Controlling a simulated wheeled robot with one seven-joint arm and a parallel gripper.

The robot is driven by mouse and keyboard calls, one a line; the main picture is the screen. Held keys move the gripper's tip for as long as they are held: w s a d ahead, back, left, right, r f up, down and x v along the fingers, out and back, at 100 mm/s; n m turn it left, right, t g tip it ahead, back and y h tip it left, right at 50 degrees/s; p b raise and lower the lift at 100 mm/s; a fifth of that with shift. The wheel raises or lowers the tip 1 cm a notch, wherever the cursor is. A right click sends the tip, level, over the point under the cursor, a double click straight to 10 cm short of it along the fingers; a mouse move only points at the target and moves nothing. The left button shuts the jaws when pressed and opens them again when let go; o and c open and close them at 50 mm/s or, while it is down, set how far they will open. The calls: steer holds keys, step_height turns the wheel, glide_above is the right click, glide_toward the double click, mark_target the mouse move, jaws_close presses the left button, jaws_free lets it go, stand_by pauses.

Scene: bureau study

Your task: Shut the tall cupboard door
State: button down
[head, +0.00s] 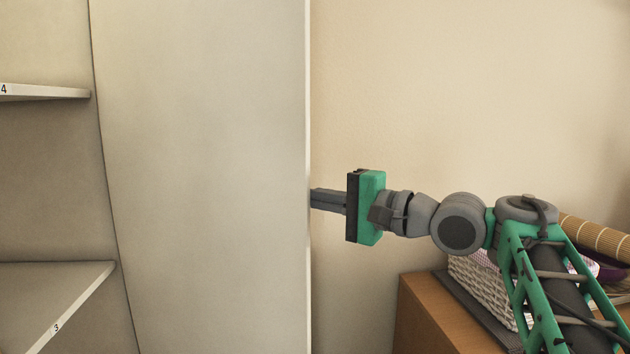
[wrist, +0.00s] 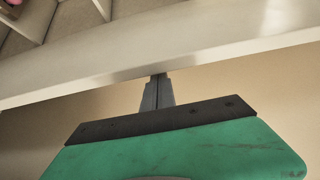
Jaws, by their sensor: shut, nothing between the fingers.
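The tall cupboard door (head: 205,180) is a pale, flat panel standing open in the head view. Its free edge is upright near the middle of the picture. The cupboard's inside, with shelves (head: 75,285), shows to the left of it. My gripper (head: 314,200) is shut and empty, at the door's outer side by the free edge. Its fingertips are partly hidden behind the door edge. In the wrist view the closed fingers (wrist: 160,78) reach up to the pale door edge (wrist: 190,45); I cannot tell whether they touch it.
A wooden cabinet (head: 420,310) stands at the lower right. A white woven basket (head: 475,280) and a rolled bamboo mat (head: 597,238) are on or above it, close to my arm. Bare wall (head: 460,90) fills the space behind my gripper. Shelf labels 3 and 4 show inside the cupboard.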

mark_target(280, 201)
steer(key=shift+s+a+f+b, duration=0.15)
steer(key=shift+s+b, duration=0.15)
steer(key=shift+s, duration=0.2)
steer(key=shift+s+a+r+b, duration=0.15)
steer(key=shift+s+b, duration=0.15)
steer(key=shift+s, duration=0.2)
steer(key=shift+s+a+b, duration=0.2)
steer(key=shift+s+b, duration=0.05)
steer(key=shift+s, duration=0.5)
steer(key=shift+s+a+b, duration=0.2)
steer(key=shift+s, duration=0.5)
steer(key=s, duration=0.1)
steer(key=s+a+b, duration=0.1)
steer(key=s, duration=0.1)
steer(key=s+a, duration=0.1)
steer(key=shift+s, duration=0.25)
steer(key=shift+d, duration=0.2)
